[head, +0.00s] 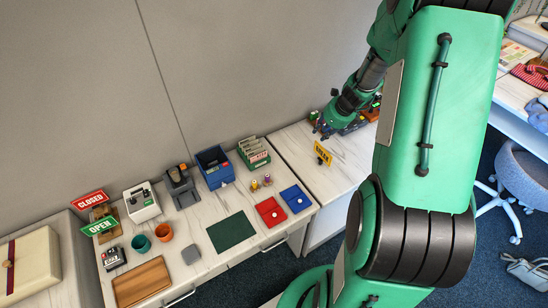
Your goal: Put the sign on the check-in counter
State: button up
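Several signs show in the head view. A red CLOSED sign (90,199) and a green OPEN sign (101,226) stand at the left end of the white counter (205,250). A small yellow sign (323,153) with dark lettering is on the white surface to the right, upright or slightly tilted. The frame does not tell which of these is the task's sign, or which surface is the check-in counter. My gripper (320,128) is just above and behind the yellow sign in the picture, apparently apart from it. Its fingers are too small and dark to read.
The counter holds a blue bin (214,166), a card box (253,152), red (271,211) and blue (296,198) trays, a dark green mat (231,232), two cups and a wooden board (141,282). Bare white surface (325,180) lies around the yellow sign. A chair (525,175) stands right.

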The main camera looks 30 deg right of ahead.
jog(key=s+a+r+n, duration=0.3)
jog(key=a+r+n, duration=1.2)
jog(key=a+r, duration=0.65)
jog(key=s+a+r+n, duration=0.4)
jog(key=s+a+n, duration=0.4)
jog(key=s, duration=0.2)
jog(key=s+a+r+n, duration=0.4)
jog(key=s+a+n, duration=0.4)
jog(key=s+n, duration=0.1)
jog(key=shift+s+r+t, duration=0.25)
jog(key=shift+s+t, duration=0.15)
jog(key=shift+s, duration=0.35)
notch_tip(320, 180, down, 2)
jog(key=shift+f+b, duration=0.2)
jog(key=shift+b, duration=0.95)
